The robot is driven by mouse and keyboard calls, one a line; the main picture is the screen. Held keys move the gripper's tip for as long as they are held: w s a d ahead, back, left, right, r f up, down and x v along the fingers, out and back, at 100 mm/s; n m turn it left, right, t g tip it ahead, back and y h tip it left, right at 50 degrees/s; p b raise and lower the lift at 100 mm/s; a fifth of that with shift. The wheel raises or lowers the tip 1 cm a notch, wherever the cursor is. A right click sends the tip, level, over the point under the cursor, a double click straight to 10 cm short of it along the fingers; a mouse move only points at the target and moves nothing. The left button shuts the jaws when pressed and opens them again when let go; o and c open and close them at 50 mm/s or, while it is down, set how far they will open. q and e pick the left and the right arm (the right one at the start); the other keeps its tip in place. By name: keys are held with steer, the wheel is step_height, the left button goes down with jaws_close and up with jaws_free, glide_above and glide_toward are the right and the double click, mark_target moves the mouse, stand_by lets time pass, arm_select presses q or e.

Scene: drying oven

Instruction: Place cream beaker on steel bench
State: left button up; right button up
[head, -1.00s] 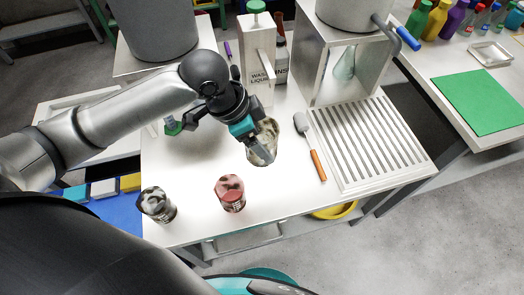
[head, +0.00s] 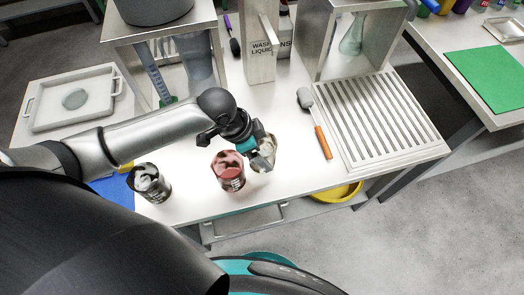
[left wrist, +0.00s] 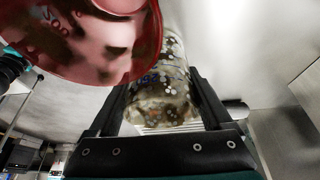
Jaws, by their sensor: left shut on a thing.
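The cream beaker (head: 266,157), a pale mottled glass, is held in my left gripper (head: 259,152) over the steel bench (head: 300,178). The gripper partly hides it in the head view. In the left wrist view the beaker (left wrist: 163,92) sits between the two black fingers (left wrist: 163,100), with brown mottling and small spots. I cannot tell whether its base touches the bench. A red beaker (head: 229,172) stands just left of it in the head view and looms large at the upper left of the wrist view (left wrist: 95,45). My right gripper is not in view.
A dark mottled beaker (head: 150,183) stands at the bench's left front. An orange-handled brush (head: 322,140) and a slatted rack (head: 375,125) lie to the right. Bare bench lies between the cream beaker and the brush.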

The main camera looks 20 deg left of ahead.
arm_select(q)
steer(key=shift+f, duration=0.1)
steer(key=o, duration=1.1)
steer(key=shift+o, duration=0.2)
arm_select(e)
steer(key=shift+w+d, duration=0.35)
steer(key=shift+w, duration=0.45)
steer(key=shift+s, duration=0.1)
arm_select(q)
steer(key=shift+r, duration=0.2)
steer(key=p+v, duration=0.4)
steer(key=v, duration=0.7)
steer(key=shift+a+r, duration=0.2)
steer(key=shift+r, duration=0.15)
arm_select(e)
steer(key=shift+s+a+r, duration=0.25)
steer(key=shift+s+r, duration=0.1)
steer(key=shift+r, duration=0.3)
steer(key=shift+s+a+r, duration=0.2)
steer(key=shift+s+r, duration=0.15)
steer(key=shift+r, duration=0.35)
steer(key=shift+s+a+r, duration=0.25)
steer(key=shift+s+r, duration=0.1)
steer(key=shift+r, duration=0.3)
